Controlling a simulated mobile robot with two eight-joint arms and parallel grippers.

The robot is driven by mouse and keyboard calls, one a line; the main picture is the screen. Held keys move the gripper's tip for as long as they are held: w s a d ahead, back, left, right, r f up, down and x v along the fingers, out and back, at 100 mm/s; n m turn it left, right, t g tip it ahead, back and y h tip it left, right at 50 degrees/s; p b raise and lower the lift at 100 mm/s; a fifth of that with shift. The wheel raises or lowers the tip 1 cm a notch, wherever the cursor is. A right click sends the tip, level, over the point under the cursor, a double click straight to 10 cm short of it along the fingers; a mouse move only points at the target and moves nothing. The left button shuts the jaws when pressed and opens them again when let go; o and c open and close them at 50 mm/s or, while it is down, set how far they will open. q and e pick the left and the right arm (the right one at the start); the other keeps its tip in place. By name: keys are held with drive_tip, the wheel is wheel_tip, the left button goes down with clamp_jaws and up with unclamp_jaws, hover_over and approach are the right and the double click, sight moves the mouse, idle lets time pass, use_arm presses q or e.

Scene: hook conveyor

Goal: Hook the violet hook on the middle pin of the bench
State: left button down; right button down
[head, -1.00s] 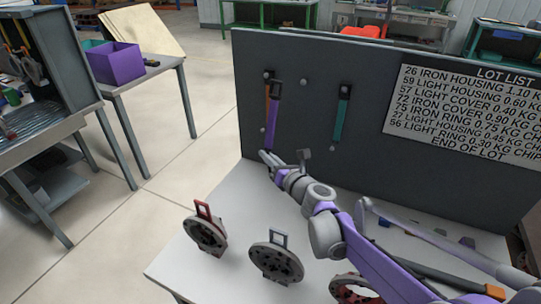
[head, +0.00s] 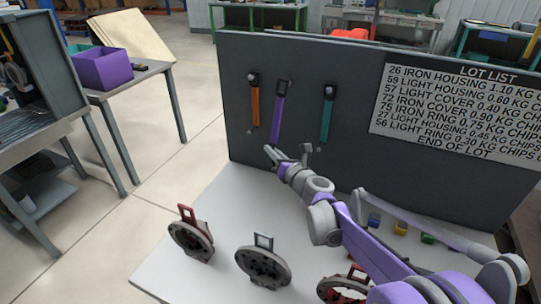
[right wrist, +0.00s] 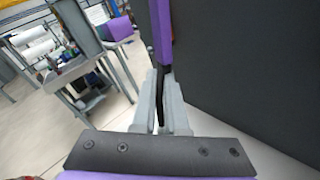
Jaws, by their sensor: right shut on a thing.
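My right gripper (head: 272,150) is shut on the lower end of the violet hook (head: 277,118), which stands nearly upright before the dark upright panel of the bench (head: 350,170). In the right wrist view the fingers (right wrist: 160,80) close on its dark lower part, with the violet strip (right wrist: 161,30) above. Its black top overlaps the middle pin's place, so that pin is hidden; I cannot tell whether it is hooked. An orange hook (head: 255,105) hangs at the left and a teal hook (head: 326,120) at the right. My left gripper is not in view.
Several round parts with handles stand on the white bench top, among them a maroon-handled one (head: 190,238) and a grey-handled one (head: 263,262). Small coloured blocks (head: 400,228) lie behind my right arm. A lot list sign (head: 440,105) is on the panel's right.

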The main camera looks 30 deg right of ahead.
drive_tip(key=w+d+f+b, duration=0.1)
drive_tip(key=w+d, duration=0.3)
drive_tip(key=d, duration=0.1)
drive_tip(key=shift+w+d+f, duration=0.15)
drive_tip(key=shift+w+f, duration=0.1)
idle(0.6)
idle(0.6)
drive_tip(key=c, duration=0.9)
unclamp_jaws()
drive_tip(key=shift+o, duration=0.2)
drive_tip(key=shift+f, duration=0.1)
